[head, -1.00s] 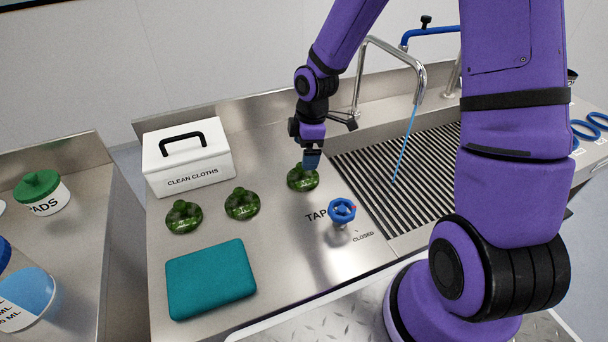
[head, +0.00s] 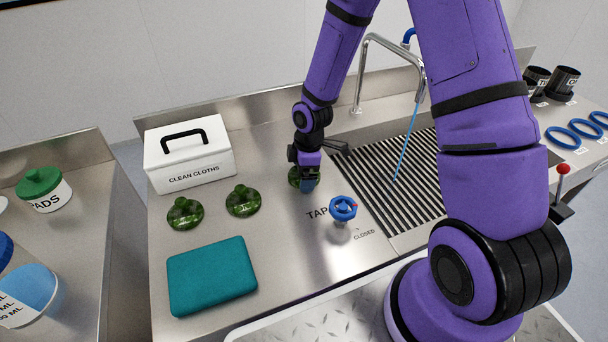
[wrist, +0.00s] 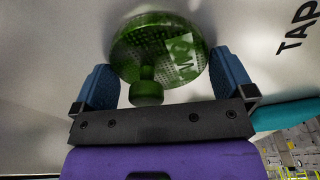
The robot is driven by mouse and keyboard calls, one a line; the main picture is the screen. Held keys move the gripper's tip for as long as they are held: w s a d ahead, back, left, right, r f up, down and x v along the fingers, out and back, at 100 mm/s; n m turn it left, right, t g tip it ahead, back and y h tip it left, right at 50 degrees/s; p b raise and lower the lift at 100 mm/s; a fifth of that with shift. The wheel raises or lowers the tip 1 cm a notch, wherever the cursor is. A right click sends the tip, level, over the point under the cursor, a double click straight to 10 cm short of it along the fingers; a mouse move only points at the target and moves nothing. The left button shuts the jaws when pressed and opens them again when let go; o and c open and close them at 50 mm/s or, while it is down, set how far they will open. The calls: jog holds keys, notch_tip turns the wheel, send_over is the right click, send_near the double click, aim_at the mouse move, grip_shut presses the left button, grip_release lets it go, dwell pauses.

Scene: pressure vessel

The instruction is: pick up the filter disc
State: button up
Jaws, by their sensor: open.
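Three green filter discs with knobs lie on the steel counter. One (head: 186,213) is at the left, one (head: 242,201) is in the middle, and one (head: 294,178) is at the right, partly hidden by my gripper (head: 307,187). My gripper points down at the right disc. In the wrist view that disc (wrist: 152,45) has a perforated face, a pale label and a knob pointing towards my gripper. My open blue fingers (wrist: 165,78) stand on either side of it. I cannot tell whether they touch it.
A blue tap handle (head: 342,208) stands just right of the disc, marked "TAP" and "CLOSED". A white "CLEAN CLOTHS" box (head: 190,160) is behind left. A slatted drain (head: 385,175) and a faucet (head: 385,40) are at right.

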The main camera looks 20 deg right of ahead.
jog(key=c, duration=0.7)
jog(key=shift+o, duration=0.2)
jog(key=shift+r, duration=0.1)
